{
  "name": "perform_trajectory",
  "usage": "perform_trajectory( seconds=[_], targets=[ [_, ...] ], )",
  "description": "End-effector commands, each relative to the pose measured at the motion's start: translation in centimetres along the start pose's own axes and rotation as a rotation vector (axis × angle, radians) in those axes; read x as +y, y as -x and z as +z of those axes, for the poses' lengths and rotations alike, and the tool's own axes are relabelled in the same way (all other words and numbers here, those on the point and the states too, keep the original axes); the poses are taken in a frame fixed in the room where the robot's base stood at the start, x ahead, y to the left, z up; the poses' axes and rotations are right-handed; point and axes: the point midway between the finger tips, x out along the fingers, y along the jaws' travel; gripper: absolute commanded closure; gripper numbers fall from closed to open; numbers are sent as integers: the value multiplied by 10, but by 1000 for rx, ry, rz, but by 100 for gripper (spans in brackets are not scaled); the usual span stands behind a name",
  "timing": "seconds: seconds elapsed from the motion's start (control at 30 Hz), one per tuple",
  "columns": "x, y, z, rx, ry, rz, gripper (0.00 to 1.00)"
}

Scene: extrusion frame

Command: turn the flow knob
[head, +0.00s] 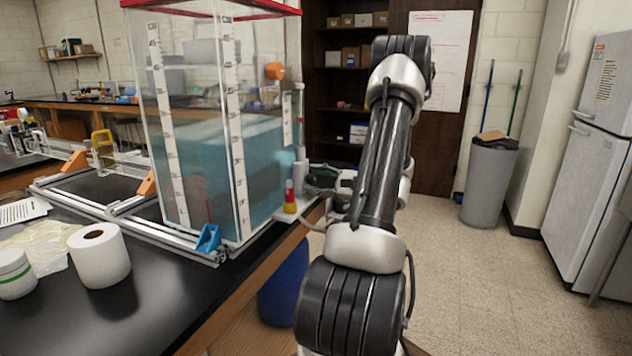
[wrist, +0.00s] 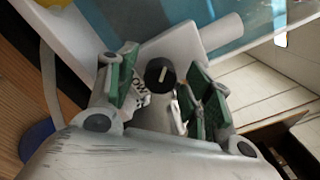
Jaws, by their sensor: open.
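The flow knob (wrist: 160,74) is a round black knob with a white pointer line, on a white fitting with a partly visible printed label (wrist: 136,98). In the wrist view it lies between the two green-padded fingers of my gripper (wrist: 163,92), which are open with a gap on each side. I cannot tell how far the fingertips are from it in depth. In the head view my gripper (head: 320,175) is beside the right side of the water tank, partly behind my arm. I cannot make out the knob in that view.
The clear water tank (head: 185,100) stands in an aluminium frame (head: 150,232) on the black bench. A red-and-yellow piece (head: 290,197) is near the gripper. A paper roll (head: 99,256) and white jar (head: 14,274) are at left. Floor at right is clear before a bin (head: 490,185) and fridge (head: 598,150).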

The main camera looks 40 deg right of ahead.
Motion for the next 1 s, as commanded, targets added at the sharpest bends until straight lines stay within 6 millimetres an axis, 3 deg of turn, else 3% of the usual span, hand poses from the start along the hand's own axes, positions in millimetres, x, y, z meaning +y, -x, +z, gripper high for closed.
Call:
perform_trajectory(
  seconds=[0.23, 0.5, 0.97, 1.0],
  targets=[
    [0, -1, 0, 0, 0, 0, 49],
    [0, -1, 0, 0, 0, 0, 95],
    [0, -1, 0, 0, -66, 1, 94],
    [0, -1, 0, 0, -66, 1, 63]
  ],
)
